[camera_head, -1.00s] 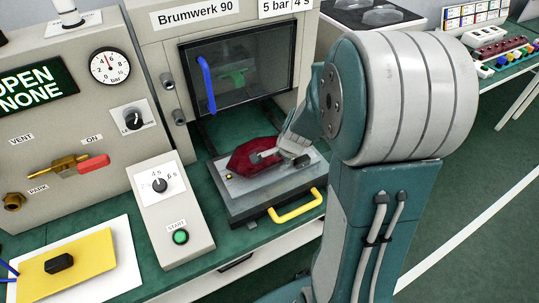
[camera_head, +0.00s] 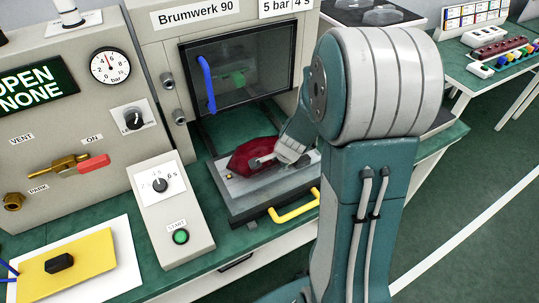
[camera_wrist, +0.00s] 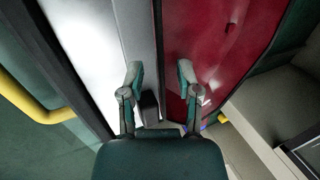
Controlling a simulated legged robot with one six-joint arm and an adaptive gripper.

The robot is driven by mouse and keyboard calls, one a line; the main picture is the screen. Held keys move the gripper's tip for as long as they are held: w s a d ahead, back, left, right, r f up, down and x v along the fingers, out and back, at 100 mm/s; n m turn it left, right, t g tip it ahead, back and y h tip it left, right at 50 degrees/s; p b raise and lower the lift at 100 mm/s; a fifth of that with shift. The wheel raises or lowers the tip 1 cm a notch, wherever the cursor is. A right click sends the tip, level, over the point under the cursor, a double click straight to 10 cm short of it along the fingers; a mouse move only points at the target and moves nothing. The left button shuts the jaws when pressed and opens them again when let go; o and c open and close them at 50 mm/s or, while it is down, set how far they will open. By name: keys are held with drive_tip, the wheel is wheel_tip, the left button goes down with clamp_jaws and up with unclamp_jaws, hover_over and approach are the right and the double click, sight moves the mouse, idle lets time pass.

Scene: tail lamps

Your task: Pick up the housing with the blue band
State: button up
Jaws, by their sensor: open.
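A dark red lens-shaped part (camera_head: 248,153) lies in the grey fixture (camera_head: 250,190) in front of the press. It fills the upper right of the wrist view (camera_wrist: 220,40). I cannot make out a blue band on it in the head view. A small blue patch (camera_wrist: 204,127) shows beside my right finger in the wrist view. My gripper (camera_wrist: 160,74) is open and empty, its fingers spread over the part's edge and the fixture's pale surface. In the head view my gripper (camera_head: 268,161) is low over the part and hides some of it. I cannot tell whether it touches.
A yellow handle (camera_head: 294,207) is at the fixture's front. The press window (camera_head: 240,75) with a blue handle stands behind. A control box (camera_head: 172,212) is close on the left. A yellow plate (camera_head: 68,264) lies front left. Several small coloured parts (camera_head: 515,55) are on the far right table.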

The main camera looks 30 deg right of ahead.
drive_tip(key=shift+d, duration=0.1)
clamp_jaws()
idle(0.3)
